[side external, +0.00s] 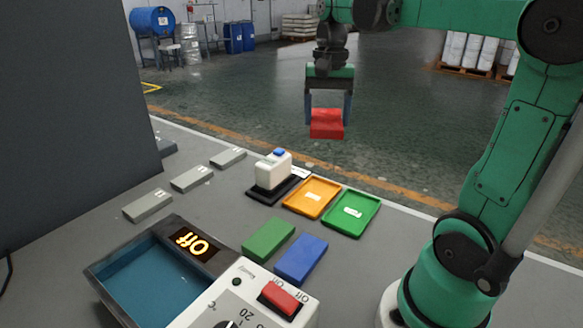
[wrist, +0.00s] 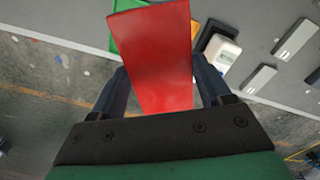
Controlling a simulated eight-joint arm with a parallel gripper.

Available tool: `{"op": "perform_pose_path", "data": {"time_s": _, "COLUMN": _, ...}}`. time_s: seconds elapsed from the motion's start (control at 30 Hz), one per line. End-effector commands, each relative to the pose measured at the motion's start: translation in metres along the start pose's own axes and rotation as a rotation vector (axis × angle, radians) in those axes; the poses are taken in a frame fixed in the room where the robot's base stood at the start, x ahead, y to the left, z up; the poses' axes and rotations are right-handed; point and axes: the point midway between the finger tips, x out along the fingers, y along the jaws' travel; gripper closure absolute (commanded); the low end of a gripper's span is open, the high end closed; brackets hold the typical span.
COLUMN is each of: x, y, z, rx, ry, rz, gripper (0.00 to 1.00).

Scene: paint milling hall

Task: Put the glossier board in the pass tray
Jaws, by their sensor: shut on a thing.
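My gripper (side external: 328,112) is shut on a red board (side external: 327,130), held in the air above and beyond the far edge of the bench. The red board fills the upper middle of the wrist view (wrist: 153,60), between the two fingers, with a shiny highlight on its face. A green board (side external: 268,240) and a blue board (side external: 301,259) lie flat on the bench. Behind them are an orange tray (side external: 295,204) and, to its right, a green tray (side external: 334,225). Both look empty apart from a small label, too small to read.
A white instrument with a blue button (side external: 274,169) stands on a black base left of the orange tray. Several grey blocks (side external: 192,179) lie farther left. A blue-lined bath (side external: 150,283) and a white control box (side external: 258,305) occupy the front. A dark panel (side external: 70,100) rises at left.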

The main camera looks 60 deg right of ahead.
Motion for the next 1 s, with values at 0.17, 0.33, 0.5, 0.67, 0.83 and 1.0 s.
{"op": "perform_pose_path", "data": {"time_s": 0.17, "x": -0.009, "y": 0.052, "z": -0.010, "rx": 0.364, "ry": 0.000, "rz": 0.000, "gripper": 0.90}}
{"op": "perform_pose_path", "data": {"time_s": 0.33, "x": -0.007, "y": 0.070, "z": -0.011, "rx": 0.503, "ry": 0.000, "rz": 0.000, "gripper": 0.90}}
{"op": "perform_pose_path", "data": {"time_s": 0.5, "x": 0.022, "y": 0.072, "z": -0.011, "rx": 0.518, "ry": 0.000, "rz": 0.000, "gripper": 0.90}}
{"op": "perform_pose_path", "data": {"time_s": 0.67, "x": 0.058, "y": 0.071, "z": -0.011, "rx": 0.515, "ry": 0.000, "rz": 0.000, "gripper": 0.90}}
{"op": "perform_pose_path", "data": {"time_s": 0.83, "x": 0.094, "y": 0.071, "z": -0.011, "rx": 0.513, "ry": 0.000, "rz": 0.000, "gripper": 0.90}}
{"op": "perform_pose_path", "data": {"time_s": 1.0, "x": 0.126, "y": 0.071, "z": -0.012, "rx": 0.512, "ry": 0.000, "rz": 0.000, "gripper": 0.90}}
